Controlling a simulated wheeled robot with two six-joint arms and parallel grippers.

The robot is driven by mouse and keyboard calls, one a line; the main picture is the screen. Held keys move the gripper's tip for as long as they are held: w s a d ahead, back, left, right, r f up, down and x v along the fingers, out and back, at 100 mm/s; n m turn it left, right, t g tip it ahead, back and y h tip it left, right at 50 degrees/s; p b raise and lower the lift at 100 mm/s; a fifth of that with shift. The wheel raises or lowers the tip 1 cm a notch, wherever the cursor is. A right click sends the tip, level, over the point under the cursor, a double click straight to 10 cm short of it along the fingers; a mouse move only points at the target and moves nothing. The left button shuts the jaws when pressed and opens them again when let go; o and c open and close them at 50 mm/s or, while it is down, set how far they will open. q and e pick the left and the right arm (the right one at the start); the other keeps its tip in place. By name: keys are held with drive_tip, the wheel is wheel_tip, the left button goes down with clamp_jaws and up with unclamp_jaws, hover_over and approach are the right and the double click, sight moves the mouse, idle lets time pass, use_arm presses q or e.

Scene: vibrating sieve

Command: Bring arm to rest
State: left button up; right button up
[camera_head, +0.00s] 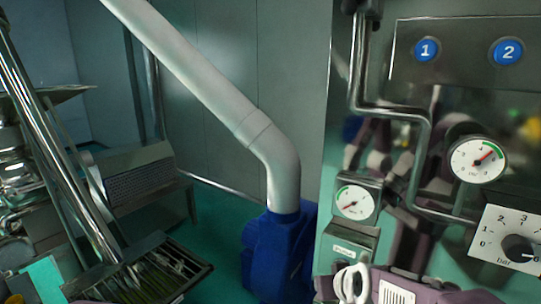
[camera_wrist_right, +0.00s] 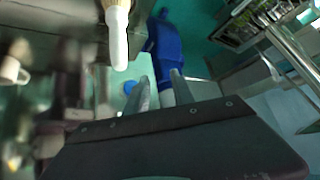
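My right gripper (camera_wrist_right: 160,80) shows in the right wrist view. Its two grey fingers stand apart with nothing between them. In the head view a purple and grey part of what looks like my right arm (camera_head: 400,288) is at the bottom edge, in front of the machine panel (camera_head: 450,90). I cannot make out the right gripper's fingers there. My left gripper is not seen in either view.
The panel carries blue buttons 1 (camera_head: 426,49) and 2 (camera_head: 507,52), two gauges, a black dial (camera_head: 518,247) and bent metal pipes. A white pipe (camera_head: 200,75) enters a blue base (camera_head: 280,255). A slatted metal tray (camera_head: 150,272) is at lower left. Green floor lies between.

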drive_tip(key=s+d+f+g+b, duration=0.1)
drive_tip(key=s+f+g, duration=0.2)
drive_tip(key=s+f, duration=0.5)
drive_tip(key=s+d+f+m+g+h+b, duration=0.1)
drive_tip(key=s+d+f+g, duration=0.1)
drive_tip(key=s+f, duration=0.6)
drive_tip(key=shift+s+d+f+g, duration=0.25)
drive_tip(key=shift+s+g, duration=0.2)
drive_tip(key=shift+g, duration=0.45)
